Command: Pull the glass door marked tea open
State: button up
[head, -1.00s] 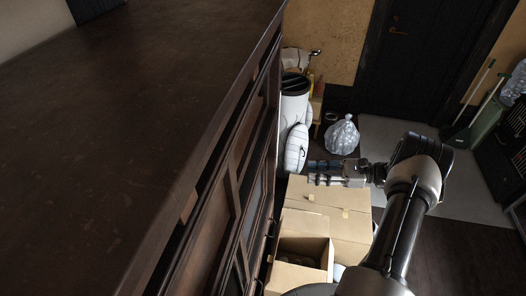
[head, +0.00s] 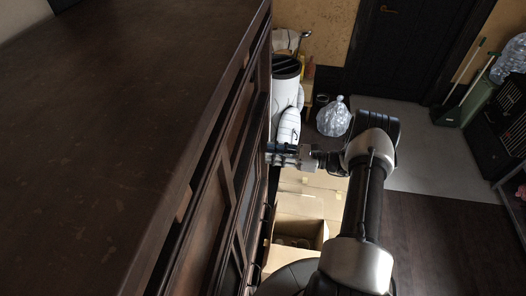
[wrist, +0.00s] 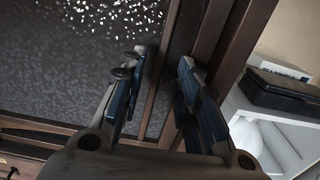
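The dark wooden cabinet (head: 130,120) fills the left of the head view, and its door side is seen steeply from above. In the wrist view a speckled glass pane (wrist: 60,75) in a dark wooden frame lies left of and ahead of my gripper (wrist: 163,65). Its two blue-padded fingers are apart, with dark wooden uprights beyond the gap. Small dark round parts show at the left fingertip; I cannot tell if they are a door knob. In the head view my gripper (head: 280,154) is close against the cabinet front. No tea marking is legible.
Cardboard boxes (head: 312,196) stand below my arm beside the cabinet. A white bin (head: 287,85) and a clear bag (head: 333,118) stand beyond. In the wrist view a white shelf (wrist: 278,125) with a black case (wrist: 285,95) is at the right.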

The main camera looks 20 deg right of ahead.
jog(key=shift+x, duration=2)
jog(key=shift+c, duration=0.4)
grip_shut()
